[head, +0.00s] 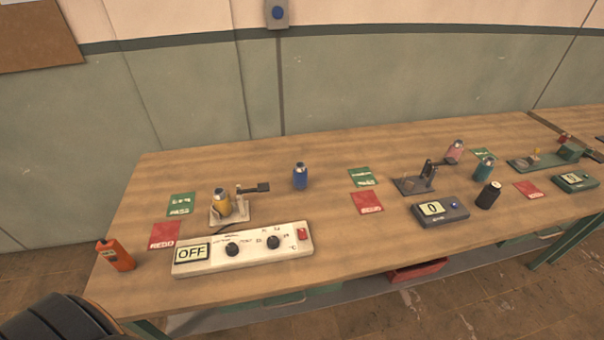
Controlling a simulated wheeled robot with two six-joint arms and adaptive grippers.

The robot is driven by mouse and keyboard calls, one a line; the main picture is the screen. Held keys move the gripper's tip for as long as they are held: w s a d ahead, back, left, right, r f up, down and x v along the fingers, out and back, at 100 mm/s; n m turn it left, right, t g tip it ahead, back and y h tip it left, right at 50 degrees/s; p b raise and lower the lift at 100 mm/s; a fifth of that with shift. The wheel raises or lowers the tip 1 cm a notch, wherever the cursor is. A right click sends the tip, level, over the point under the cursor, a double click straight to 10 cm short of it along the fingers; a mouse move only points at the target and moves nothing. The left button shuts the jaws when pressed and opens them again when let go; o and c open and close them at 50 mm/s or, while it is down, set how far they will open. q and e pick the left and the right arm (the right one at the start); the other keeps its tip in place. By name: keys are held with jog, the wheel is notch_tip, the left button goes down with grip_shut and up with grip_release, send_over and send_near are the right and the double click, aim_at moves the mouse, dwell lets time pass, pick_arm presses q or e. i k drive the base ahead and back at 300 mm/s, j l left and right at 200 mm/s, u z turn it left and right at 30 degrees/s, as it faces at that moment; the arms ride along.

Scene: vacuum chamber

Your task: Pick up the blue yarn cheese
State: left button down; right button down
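Left of it, a yellow spool (222,204) sits on a small stand with a lever. In front is a white control box (243,249) reading OFF. An orange device (115,255) stands at the left edge. Further right are a pink spool (455,151), teal spool (484,168) and black spool (488,195).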

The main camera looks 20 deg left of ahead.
aim_at(300, 171)
jog(key=u, duration=0.8)
